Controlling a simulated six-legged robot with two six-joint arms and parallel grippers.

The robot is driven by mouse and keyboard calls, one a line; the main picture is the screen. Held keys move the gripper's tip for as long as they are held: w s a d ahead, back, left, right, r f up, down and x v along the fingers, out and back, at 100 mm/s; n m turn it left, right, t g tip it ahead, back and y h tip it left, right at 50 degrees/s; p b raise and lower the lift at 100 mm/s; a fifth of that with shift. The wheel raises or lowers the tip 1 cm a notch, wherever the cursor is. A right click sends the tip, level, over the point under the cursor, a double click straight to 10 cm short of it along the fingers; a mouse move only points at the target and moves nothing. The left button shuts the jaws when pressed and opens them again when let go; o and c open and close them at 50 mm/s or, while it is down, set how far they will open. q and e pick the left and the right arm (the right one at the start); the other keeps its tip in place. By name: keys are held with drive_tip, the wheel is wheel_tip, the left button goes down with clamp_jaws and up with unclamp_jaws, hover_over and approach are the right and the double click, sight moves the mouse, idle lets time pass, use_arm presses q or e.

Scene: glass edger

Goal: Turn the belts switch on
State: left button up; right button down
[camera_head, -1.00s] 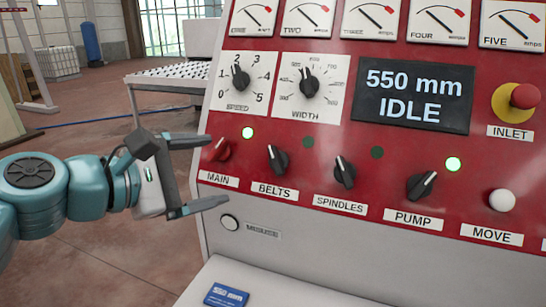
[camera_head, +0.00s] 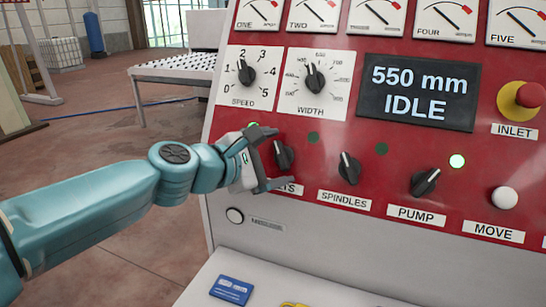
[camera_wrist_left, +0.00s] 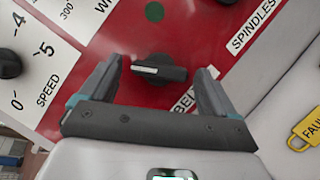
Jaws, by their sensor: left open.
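The belts switch (camera_head: 284,156) is a black rotary knob with a pale pointer line on the red panel. Its lamp (camera_head: 313,137) above is dark. My left gripper (camera_head: 272,158) is open at the knob, one finger above-left and one below, the lower finger covering part of the BELTS label. In the left wrist view the knob (camera_wrist_left: 158,70) sits between and slightly beyond the two open fingers (camera_wrist_left: 153,92). I cannot tell whether they touch it. My right gripper is not in view.
The main switch is hidden behind my left gripper. The display (camera_head: 418,94) reads 550 mm IDLE. A blue card (camera_head: 232,290) lies on the ledge below.

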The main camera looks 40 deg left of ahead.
use_arm(q)
drive_tip(key=c, duration=1.1)
drive_tip(key=shift+o, duration=0.2)
drive_tip(key=shift+a, duration=0.1)
drive_tip(key=m+p, duration=0.1)
drive_tip(key=m+g+p, duration=0.1)
drive_tip(key=m+p, duration=0.1)
drive_tip(key=shift+w+r+h, duration=0.1)
drive_tip(key=shift+r+h, duration=0.2)
drive_tip(key=shift+r, duration=0.05)
drive_tip(key=m+g+p, duration=0.1)
drive_tip(key=m+p, duration=0.2)
drive_tip(key=m, duration=0.1)
drive_tip(key=shift+a+r+g, duration=0.1)
drive_tip(key=shift+r+g, duration=0.05)
drive_tip(key=shift+g, duration=0.25)
drive_tip(key=m+g+p, duration=0.1)
drive_tip(key=m+p, duration=0.1)
drive_tip(key=shift+w+r+m+p, duration=0.1)
drive_tip(key=shift+w+m+p, duration=0.05)
drive_tip(key=shift+m+p, duration=0.25)
drive_tip(key=shift+m+g+p, duration=0.6)
drive_tip(key=shift+m+p, duration=0.1)
drive_tip(key=shift+m, duration=0.2)
drive_tip(key=shift+f, duration=0.2)
